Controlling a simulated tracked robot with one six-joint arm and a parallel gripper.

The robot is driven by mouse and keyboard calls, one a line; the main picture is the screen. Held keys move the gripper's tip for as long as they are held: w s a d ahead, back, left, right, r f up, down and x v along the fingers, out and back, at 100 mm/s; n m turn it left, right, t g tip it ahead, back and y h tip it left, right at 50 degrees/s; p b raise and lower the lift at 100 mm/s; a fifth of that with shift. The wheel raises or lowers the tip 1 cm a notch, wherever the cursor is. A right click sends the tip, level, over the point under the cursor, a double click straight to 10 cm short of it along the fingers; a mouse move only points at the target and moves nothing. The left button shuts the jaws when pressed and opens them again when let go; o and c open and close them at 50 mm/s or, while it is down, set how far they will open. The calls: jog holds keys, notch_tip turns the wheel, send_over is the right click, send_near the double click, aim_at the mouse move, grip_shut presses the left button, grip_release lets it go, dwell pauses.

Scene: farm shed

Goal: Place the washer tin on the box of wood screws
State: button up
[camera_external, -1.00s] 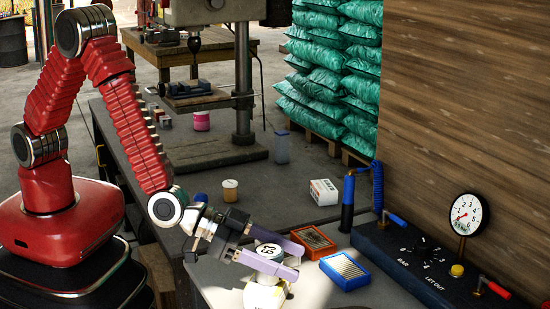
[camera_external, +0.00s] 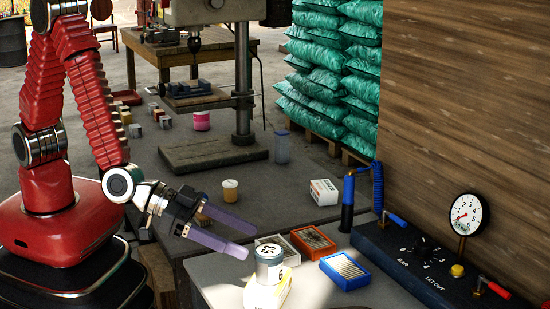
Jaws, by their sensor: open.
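The washer tin (camera_external: 269,264), a small grey tin with a white marked lid, stands upright on top of a white and yellow box (camera_external: 267,293) at the front of the bench. The lower part of the box is cut off by the picture edge.
Right of the tin are a clear-sided box (camera_external: 286,246), an orange box (camera_external: 313,242) and a blue box (camera_external: 346,271) of small parts. A gauge panel (camera_external: 420,262) bounds the right side. The light bench top left of the tin is clear.

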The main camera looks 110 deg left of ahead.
jog(key=shift+v, duration=0.8)
jog(key=s+a+r+m+g+h, duration=0.1)
jog(key=s+r+m+g+h, duration=0.2)
jog(key=s+r, duration=0.75)
jog(key=s+a+r+g, duration=0.1)
jog(key=s+a, duration=0.2)
jog(key=s, duration=0.4)
jog(key=s+a+r+g, duration=0.2)
jog(key=s+a, duration=0.2)
jog(key=s, duration=0.3)
jog(key=s+a+r+n+g+y, duration=0.1)
jog(key=s+a, duration=0.2)
jog(key=s, duration=0.4)
jog(key=shift+a+r+g, duration=0.2)
jog(key=shift+r+g, duration=0.1)
